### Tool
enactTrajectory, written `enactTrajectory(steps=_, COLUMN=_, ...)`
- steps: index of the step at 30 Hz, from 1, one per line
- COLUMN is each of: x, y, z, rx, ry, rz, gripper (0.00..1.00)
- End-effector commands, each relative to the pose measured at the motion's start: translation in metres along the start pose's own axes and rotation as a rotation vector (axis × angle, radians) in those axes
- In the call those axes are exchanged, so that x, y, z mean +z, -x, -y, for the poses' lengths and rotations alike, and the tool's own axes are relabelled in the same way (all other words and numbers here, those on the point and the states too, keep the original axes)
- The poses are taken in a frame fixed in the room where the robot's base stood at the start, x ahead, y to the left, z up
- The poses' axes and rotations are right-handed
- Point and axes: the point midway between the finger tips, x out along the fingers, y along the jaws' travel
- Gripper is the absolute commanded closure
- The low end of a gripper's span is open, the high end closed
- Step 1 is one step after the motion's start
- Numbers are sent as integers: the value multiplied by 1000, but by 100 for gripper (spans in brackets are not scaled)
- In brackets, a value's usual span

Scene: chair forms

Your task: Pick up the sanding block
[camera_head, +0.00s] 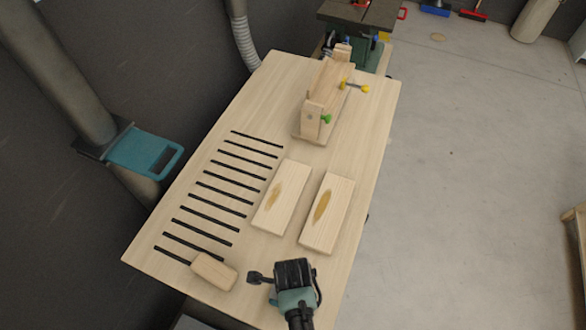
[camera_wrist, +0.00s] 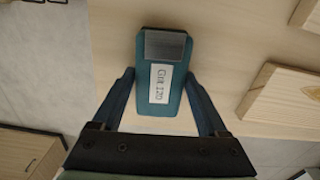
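The sanding block (camera_wrist: 171,103) is teal with a grey patch at its far end and a white label reading "GRIT 120". In the wrist view it lies on the pale wooden bench top, near the bench edge. My gripper (camera_wrist: 160,76) is open, with one finger on each side of the block. The fingertips are very close to its sides, and I cannot tell whether they touch. In the head view my gripper (camera_head: 292,275) is over the near end of the bench (camera_head: 240,100), and I cannot make out the block beneath it.
A plain wooden block (camera_head: 214,271) lies left of my gripper. Two boards with brown patches (camera_head: 281,197) (camera_head: 327,212) lie beyond it. Several dark strips (camera_head: 217,201) line the bench's left side. A clamped wooden fixture (camera_head: 325,95) stands at the far end.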

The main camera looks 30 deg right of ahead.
Motion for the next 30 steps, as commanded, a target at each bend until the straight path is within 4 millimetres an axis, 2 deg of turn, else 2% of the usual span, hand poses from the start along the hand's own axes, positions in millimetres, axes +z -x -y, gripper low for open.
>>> enactTrajectory(steps=1, x=0, y=0, z=0, rx=0, ry=0, rz=0, gripper=34)
enactTrajectory(steps=10, x=0, y=0, z=0, rx=0, ry=0, rz=0, gripper=88)
enactTrajectory(steps=18, x=0, y=2, z=0, rx=-1, ry=0, rz=0, gripper=88)
enactTrajectory(steps=23, x=0, y=10, z=1, rx=-2, ry=0, rz=1, gripper=88)
enactTrajectory(steps=30, x=1, y=45, z=1, rx=-5, ry=2, rz=2, gripper=88)
